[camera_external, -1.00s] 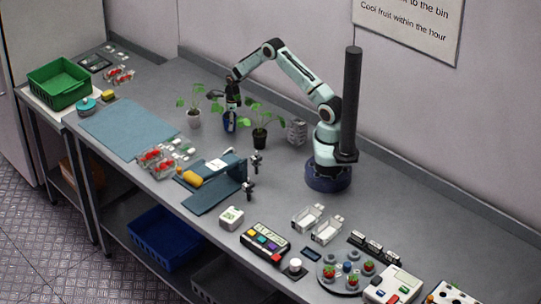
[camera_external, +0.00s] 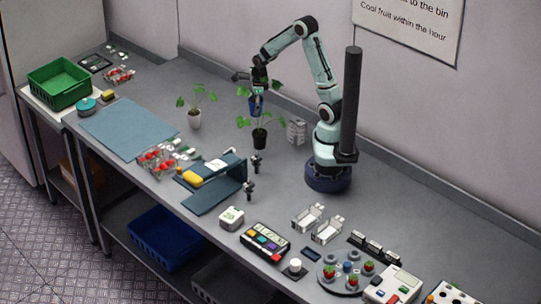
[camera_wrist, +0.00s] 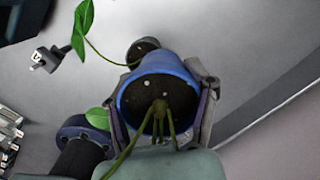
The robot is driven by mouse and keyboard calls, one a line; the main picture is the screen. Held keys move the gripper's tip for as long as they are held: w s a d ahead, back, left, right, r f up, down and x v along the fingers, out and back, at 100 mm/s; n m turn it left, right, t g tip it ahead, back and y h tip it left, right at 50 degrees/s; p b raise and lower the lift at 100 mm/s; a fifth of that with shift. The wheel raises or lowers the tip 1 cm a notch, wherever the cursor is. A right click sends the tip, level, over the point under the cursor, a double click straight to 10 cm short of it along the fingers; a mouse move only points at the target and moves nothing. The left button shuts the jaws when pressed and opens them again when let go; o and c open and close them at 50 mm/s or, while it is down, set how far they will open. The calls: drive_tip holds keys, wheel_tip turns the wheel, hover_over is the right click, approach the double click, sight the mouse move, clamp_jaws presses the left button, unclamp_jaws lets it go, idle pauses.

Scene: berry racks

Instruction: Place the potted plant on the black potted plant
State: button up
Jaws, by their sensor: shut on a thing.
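My gripper (camera_external: 257,103) is shut on a blue potted plant (camera_external: 254,109) and holds it up above the black potted plant (camera_external: 260,139). In the wrist view the blue pot (camera_wrist: 160,75) sits between the two fingers, with stems coming out of its soil toward the camera. The black pot stands upright on the bench, and leaves of the plants overlap around it, so the gap between the two pots is hard to judge. In the wrist view a dark round pot (camera_wrist: 142,48) shows partly behind the blue pot.
A white potted plant (camera_external: 194,118) stands to the left. A ribbed grey object (camera_external: 296,131) stands close on the right. A blue stand with a yellow object (camera_external: 192,180) is in front, and a blue mat (camera_external: 128,126) lies at left.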

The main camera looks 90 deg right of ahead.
sight(258, 133)
drive_tip(key=shift+s+a+r+m, duration=0.2)
drive_tip(key=shift+s+a+r, duration=0.1)
drive_tip(key=shift+a+r, duration=0.3)
drive_tip(key=shift+s+a+r+m, duration=0.2)
drive_tip(key=shift+s+a+r, duration=0.15)
drive_tip(key=shift+a, duration=0.3)
wheel_tip(258, 133, down, 8)
drive_tip(key=shift+a+r, duration=0.1)
drive_tip(key=o, duration=1.2)
drive_tip(key=shift+f, duration=0.2)
drive_tip(key=shift+o, duration=0.2)
drive_tip(key=shift+r, duration=0.1)
